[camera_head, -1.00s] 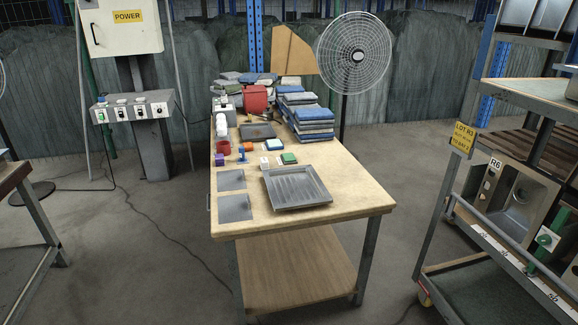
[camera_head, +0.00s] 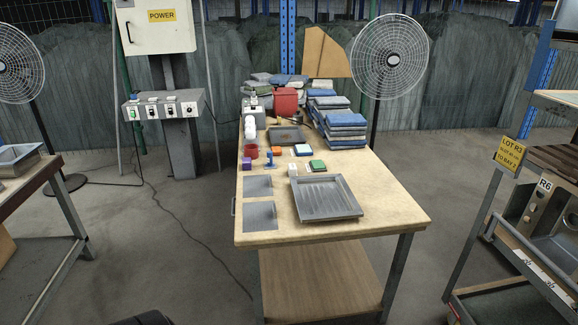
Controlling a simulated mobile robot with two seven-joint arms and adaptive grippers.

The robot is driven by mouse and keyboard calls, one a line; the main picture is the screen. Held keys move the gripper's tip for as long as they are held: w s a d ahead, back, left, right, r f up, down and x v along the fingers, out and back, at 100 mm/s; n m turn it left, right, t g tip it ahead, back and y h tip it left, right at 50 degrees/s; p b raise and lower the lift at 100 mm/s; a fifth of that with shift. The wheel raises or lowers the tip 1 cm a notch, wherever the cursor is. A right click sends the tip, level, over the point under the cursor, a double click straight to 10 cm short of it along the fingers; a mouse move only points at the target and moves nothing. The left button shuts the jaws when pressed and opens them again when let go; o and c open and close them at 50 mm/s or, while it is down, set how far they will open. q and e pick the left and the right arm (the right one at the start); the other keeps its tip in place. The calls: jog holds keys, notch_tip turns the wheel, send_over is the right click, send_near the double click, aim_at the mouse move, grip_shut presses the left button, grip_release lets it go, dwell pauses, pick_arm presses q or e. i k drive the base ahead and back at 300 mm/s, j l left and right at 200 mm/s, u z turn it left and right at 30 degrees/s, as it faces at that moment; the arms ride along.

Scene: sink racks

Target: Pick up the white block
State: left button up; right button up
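The white block (camera_head: 292,169) is small and stands on the wooden table (camera_head: 390,205), just behind the grey metal tray (camera_head: 325,198) and left of the green block (camera_head: 317,165). Nothing is touching the white block from above.
Two flat grey plates (camera_head: 258,186) lie at the table's left side. Stacked blue and grey cloths (camera_head: 345,128) and a red bin (camera_head: 285,101) fill the back. A fan (camera_head: 391,60) stands behind. A rack (camera_head: 470,230) is at the right; floor between is clear.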

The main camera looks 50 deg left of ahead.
aim_at(291, 171)
jog(key=i+j, duration=0.1)
jog(key=j, duration=0.75)
jog(key=i+j, duration=0.1)
jog(key=j, duration=0.8)
jog(key=i+j, duration=0.1)
jog(key=j, duration=0.75)
jog(key=i+z, duration=0.05)
